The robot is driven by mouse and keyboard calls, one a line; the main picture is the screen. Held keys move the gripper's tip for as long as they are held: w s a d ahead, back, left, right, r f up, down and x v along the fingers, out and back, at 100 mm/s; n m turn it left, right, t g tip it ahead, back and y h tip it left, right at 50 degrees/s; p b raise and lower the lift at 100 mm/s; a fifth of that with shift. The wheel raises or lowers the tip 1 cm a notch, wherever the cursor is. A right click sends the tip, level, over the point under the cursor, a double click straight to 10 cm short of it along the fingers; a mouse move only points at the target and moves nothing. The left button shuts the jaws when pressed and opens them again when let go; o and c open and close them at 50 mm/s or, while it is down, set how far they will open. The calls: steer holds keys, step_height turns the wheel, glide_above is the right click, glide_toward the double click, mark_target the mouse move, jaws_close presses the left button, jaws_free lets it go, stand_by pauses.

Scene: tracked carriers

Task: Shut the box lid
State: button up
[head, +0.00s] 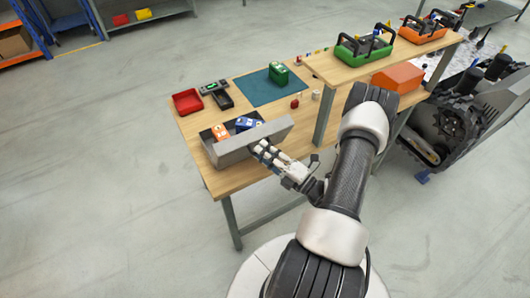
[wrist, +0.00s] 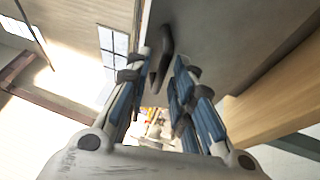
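A grey box (head: 208,139) stands at the near left of the wooden workbench, its top open. An orange item (head: 220,132) and a blue item (head: 244,123) show inside it. Its grey lid (head: 280,129) is raised along the side nearest my arm; it also shows as a large grey surface in the wrist view (wrist: 225,40). My gripper (head: 259,148) is at the lid's outer face. In the wrist view a dark curved handle (wrist: 165,48) lies at the fingertips, between the two fingers. The fingers are apart; I cannot tell whether they touch the handle.
A red tray (head: 187,101), a black tray (head: 224,100) and a teal mat (head: 262,90) with a green object (head: 279,73) lie farther back on the bench. A raised shelf (head: 335,73) with green and orange carriers is at the right. Dark machinery stands beyond it.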

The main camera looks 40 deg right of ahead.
jaws_close()
stand_by(0.3)
